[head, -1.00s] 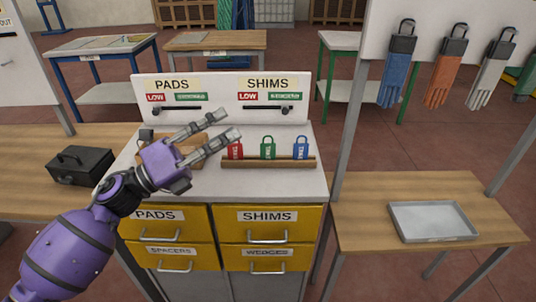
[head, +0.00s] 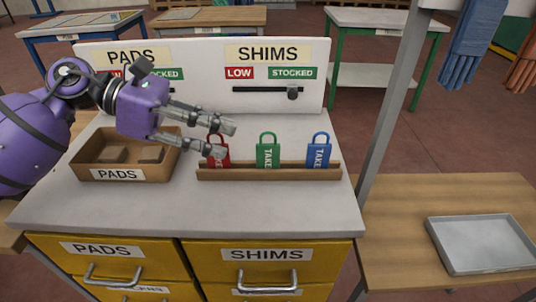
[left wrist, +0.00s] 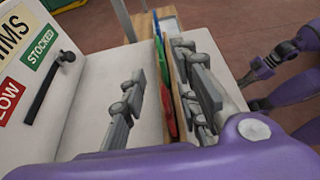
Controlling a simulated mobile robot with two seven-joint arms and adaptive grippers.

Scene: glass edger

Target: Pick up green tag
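The green tag (head: 267,152) stands upright in the middle of a wooden rack (head: 270,174), with its TAKE lettering facing me. The red tag (head: 219,153) stands at its left, partly hidden by my left gripper. The blue tag (head: 318,151) stands at its right. My left gripper (head: 230,139) is open and empty, its fingertips by the red tag and left of the green one. In the left wrist view, the red tag (left wrist: 167,110) and the green tag (left wrist: 158,49) line up between the spread fingers. Part of my right arm shows at the right there; its finger state is unclear.
A wooden PADS box (head: 126,175) sits left of the rack under my left arm. A back panel (head: 205,65) with PADS and SHIMS sliders stands behind. A grey tray (head: 484,243) lies on the table at right. The counter ahead of the rack is clear.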

